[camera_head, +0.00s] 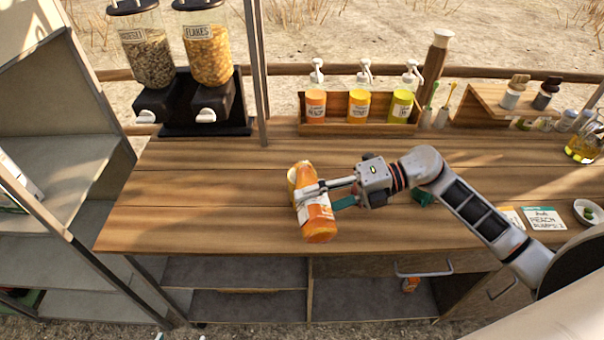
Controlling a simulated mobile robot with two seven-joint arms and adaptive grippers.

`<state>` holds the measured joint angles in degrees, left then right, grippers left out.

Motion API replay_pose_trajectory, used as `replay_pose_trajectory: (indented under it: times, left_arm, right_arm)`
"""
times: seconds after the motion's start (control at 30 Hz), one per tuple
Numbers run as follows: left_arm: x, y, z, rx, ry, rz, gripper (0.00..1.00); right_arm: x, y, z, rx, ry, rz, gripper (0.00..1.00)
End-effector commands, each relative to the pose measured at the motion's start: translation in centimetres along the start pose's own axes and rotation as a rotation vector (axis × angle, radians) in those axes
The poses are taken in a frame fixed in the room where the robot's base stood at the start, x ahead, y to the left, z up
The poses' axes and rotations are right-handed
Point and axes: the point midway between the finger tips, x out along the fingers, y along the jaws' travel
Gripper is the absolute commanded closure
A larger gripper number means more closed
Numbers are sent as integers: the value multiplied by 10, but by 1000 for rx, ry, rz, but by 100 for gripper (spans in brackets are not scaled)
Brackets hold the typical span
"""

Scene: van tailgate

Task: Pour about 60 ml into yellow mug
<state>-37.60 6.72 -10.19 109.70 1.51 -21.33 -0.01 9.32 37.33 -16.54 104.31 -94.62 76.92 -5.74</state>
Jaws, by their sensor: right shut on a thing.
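My right gripper (328,194) is shut on an orange container with a white label (318,212). It holds the container tilted above the wooden counter, with one end toward the front and the other toward the back left. A small yellow surface (292,178) shows at the container's back left end. It may be part of the yellow mug, but the container covers most of it and I cannot tell. Whether any liquid is flowing cannot be made out. My left gripper is not in view.
Two cereal dispensers (210,55) stand at the back left. A wooden rack (338,105) holds several pump bottles at the back. A green object (422,196) sits beneath my right arm. Cards (543,218) and a small white bowl (588,211) lie at right. The counter's left part is clear.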

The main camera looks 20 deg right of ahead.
Motion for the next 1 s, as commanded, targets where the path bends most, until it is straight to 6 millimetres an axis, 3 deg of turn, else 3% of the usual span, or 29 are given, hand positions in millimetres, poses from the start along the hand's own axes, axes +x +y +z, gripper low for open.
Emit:
replay_pose_trajectory:
  times: [1.0]
  left_arm:
    - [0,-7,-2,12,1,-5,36]
  right_arm:
    - [-1,3,0,21,6,1,87]
